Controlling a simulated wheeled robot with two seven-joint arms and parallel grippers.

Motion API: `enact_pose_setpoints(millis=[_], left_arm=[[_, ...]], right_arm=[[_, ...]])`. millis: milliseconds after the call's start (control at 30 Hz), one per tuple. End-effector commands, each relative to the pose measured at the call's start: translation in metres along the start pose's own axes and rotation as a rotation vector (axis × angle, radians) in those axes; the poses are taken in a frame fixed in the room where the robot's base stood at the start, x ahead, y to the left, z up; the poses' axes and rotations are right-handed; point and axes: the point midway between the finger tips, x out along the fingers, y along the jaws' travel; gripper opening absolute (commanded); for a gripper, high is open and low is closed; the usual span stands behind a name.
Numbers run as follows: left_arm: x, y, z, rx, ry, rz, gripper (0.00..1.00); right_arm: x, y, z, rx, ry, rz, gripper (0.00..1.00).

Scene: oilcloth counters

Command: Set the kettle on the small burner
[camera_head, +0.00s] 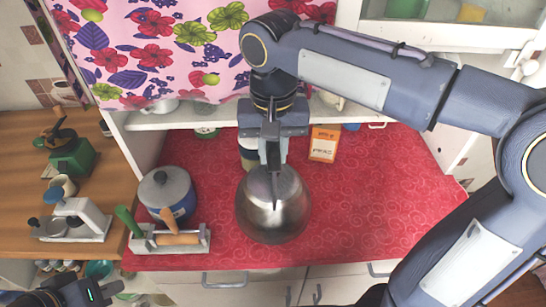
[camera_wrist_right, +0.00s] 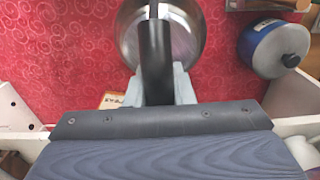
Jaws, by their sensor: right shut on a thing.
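The kettle (camera_head: 272,222) is a round, shiny steel pot with a dark handle. It is at the middle of the red counter, and I cannot tell whether it touches the cloth. My right gripper (camera_head: 272,150) comes from above and is shut on the kettle's handle. In the right wrist view the black handle (camera_wrist_right: 155,55) sits between the fingers, with the steel kettle body (camera_wrist_right: 188,38) beyond. My left gripper (camera_head: 100,292) is at the bottom left corner, away from the kettle; its fingers are not clear. I cannot make out a small burner in either view.
A blue pot with a grey lid (camera_head: 165,190) and a white rack with wooden-handled tools (camera_head: 170,240) stand left of the kettle. An orange-and-white box (camera_head: 324,143) stands behind it. The red counter (camera_head: 375,200) is clear to the right. A wooden counter (camera_head: 110,185) adjoins at left.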

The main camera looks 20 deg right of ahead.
Motion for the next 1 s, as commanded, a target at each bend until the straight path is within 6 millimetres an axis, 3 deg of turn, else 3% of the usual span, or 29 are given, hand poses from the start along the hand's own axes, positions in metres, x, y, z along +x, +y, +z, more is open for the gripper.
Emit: enact_pose_setpoints(millis=[33, 400, 833, 867, 1000], left_arm=[[-0.003, 0.001, -0.002, 0.000, 0.000, 0.000, 0.00], [-0.006, 0.003, -0.003, 0.000, 0.000, 0.000, 0.00], [-0.003, 0.001, -0.002, 0.000, 0.000, 0.000, 0.00], [-0.003, 0.002, -0.002, 0.000, 0.000, 0.000, 0.00], [-0.004, 0.002, -0.002, 0.000, 0.000, 0.000, 0.00]], right_arm=[[-0.003, 0.000, -0.007, 0.004, 0.002, -0.002, 0.00], [0.032, 0.000, -0.005, 0.001, 0.002, -0.001, 0.00], [0.038, 0.000, -0.005, 0.001, 0.003, -0.002, 0.00], [0.038, 0.000, -0.005, 0.002, 0.000, 0.000, 0.24], [0.038, 0.000, -0.005, 0.002, 0.000, 0.000, 0.42]])
